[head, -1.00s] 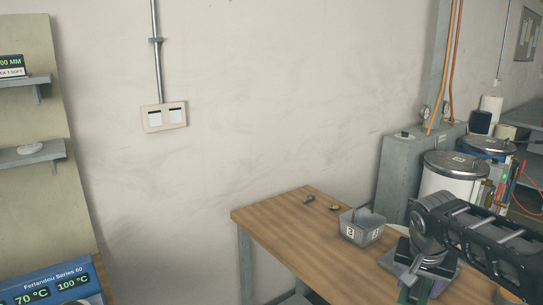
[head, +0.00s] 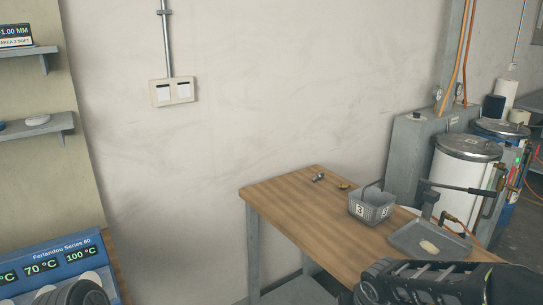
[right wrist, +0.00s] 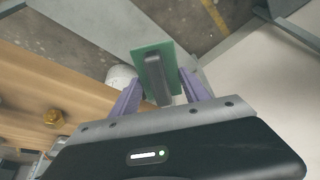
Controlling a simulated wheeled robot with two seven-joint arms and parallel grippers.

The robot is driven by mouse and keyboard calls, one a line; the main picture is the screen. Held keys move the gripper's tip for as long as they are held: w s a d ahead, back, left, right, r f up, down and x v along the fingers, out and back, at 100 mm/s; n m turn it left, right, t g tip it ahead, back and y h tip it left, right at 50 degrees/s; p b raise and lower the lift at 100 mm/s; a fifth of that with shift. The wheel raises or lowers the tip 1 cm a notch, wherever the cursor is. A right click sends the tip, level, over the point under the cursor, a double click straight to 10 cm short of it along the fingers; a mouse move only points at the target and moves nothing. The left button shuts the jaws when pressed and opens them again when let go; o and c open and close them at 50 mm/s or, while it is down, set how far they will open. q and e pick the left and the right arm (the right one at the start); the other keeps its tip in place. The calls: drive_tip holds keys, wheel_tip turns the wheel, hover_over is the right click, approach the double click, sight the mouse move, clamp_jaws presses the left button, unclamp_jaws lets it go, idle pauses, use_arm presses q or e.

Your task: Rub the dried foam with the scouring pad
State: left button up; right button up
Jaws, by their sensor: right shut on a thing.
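The dried foam (head: 428,247) is a pale beige patch on a grey tray (head: 405,240) at the right end of the wooden table in the head view. In the right wrist view, the scouring pad (right wrist: 148,58) is a green rectangle with a dark handle (right wrist: 158,85). My right gripper (right wrist: 157,92) has purple fingers and is shut on this handle. The pad appears apart from the foam, which I cannot make out in the wrist view. In the head view, my right arm lies at the bottom right and its fingers are out of sight. My left gripper is not in view.
A grey bin (head: 370,208) marked 3 stands beside the tray on the wooden table (head: 290,208). Small metal and brass parts lie near the back edge. A blue panel (head: 50,262) is at lower left. The table's left part is clear.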

drive_tip(key=a, duration=1.2)
drive_tip(key=shift+a, duration=0.4)
